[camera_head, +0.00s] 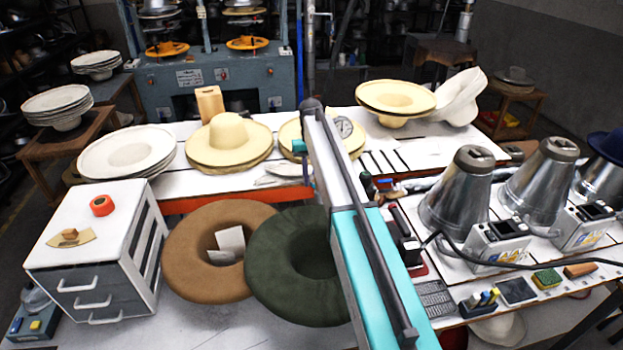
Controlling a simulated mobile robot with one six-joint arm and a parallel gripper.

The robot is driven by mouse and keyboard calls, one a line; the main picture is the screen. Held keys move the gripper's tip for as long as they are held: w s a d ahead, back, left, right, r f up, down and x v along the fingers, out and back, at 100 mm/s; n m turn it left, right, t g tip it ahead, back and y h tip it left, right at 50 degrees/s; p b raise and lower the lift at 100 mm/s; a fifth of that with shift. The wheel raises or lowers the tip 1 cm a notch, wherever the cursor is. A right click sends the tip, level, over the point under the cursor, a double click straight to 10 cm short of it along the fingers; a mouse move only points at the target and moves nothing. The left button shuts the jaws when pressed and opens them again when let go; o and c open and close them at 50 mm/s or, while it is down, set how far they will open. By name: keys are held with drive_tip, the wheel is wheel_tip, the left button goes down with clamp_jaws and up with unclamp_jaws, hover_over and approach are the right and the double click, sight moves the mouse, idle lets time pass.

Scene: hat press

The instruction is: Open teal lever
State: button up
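A small teal piece (299,147), which may be the lever, shows at the left side of a long upright bar near the middle of the camera_head view. It is small, and its exact shape and position are hard to tell. A long teal panel (372,270) with a dark grey rod along it runs from the middle down to the bottom edge. I cannot tell whether this panel belongs to the lever's fixture. No fingertips of my gripper can be made out, so its distance from the teal piece does not show.
Brown (205,260) and dark green (290,275) hats lie left. A white drawer unit (95,255) stands far left. Metal cones (460,195) and control boxes fill the right bench.

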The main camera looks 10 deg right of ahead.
drive_tip(key=shift+r, duration=0.1)
drive_tip(key=r, duration=0.1)
drive_tip(key=r+p, duration=0.1)
drive_tip(key=r, duration=0.1)
drive_tip(key=r+p, duration=0.1)
drive_tip(key=r, duration=0.1)
drive_tip(key=shift+w+r, duration=0.15)
drive_tip(key=shift+w, duration=0.25)
drive_tip(key=shift+w+r, duration=0.1)
drive_tip(key=shift+r, duration=0.85)
